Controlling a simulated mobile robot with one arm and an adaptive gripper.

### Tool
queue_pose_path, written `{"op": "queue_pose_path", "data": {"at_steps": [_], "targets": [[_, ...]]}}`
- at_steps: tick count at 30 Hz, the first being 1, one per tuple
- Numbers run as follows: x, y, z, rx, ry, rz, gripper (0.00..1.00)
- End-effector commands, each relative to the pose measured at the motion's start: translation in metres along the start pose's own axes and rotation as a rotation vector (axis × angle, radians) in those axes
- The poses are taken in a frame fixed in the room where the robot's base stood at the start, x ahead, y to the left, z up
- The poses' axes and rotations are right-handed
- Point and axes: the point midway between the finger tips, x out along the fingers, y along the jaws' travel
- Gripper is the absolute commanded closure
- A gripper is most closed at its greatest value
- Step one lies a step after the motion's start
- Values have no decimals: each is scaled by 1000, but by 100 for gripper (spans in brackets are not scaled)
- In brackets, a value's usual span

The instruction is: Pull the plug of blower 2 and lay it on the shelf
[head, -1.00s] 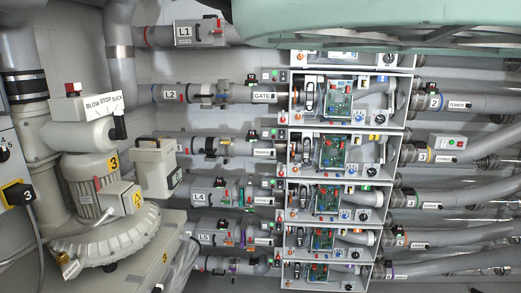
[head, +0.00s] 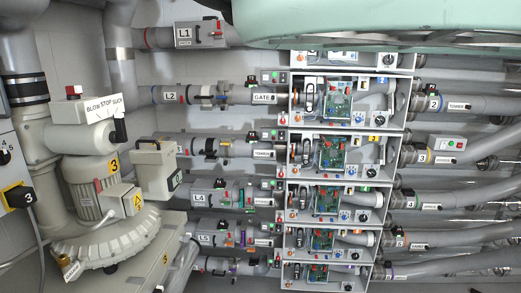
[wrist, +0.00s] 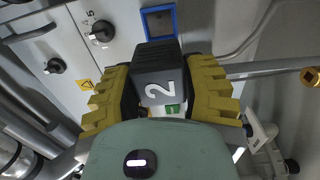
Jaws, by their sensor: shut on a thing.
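My gripper (wrist: 158,72) has yellow ridged fingers and is shut on the dark plug (wrist: 158,92) marked 2 in the wrist view. A finger lies along each side of the plug. A blue-framed socket (wrist: 159,22) is on the pale panel just beyond the plug. The plug covers part of its near edge, and I cannot tell whether the two touch. Neither my gripper nor this plug is seen in the head view. I cannot make out blower 2 or the shelf for certain.
The panel (wrist: 118,15) carries black knobs (wrist: 103,31) left of the socket. A grey pipe and a yellow-ended fitting (wrist: 309,76) lie to the right. In the head view, a blower marked 3 (head: 100,190) stands at left near a black plug marked 3 (head: 19,197).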

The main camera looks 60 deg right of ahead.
Motion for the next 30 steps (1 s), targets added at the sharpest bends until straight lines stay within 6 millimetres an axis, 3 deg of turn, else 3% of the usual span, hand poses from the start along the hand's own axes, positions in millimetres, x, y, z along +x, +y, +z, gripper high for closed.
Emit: {"op": "queue_pose_path", "data": {"at_steps": [30], "targets": [[-69,0,-1,0,4,0,98]]}}
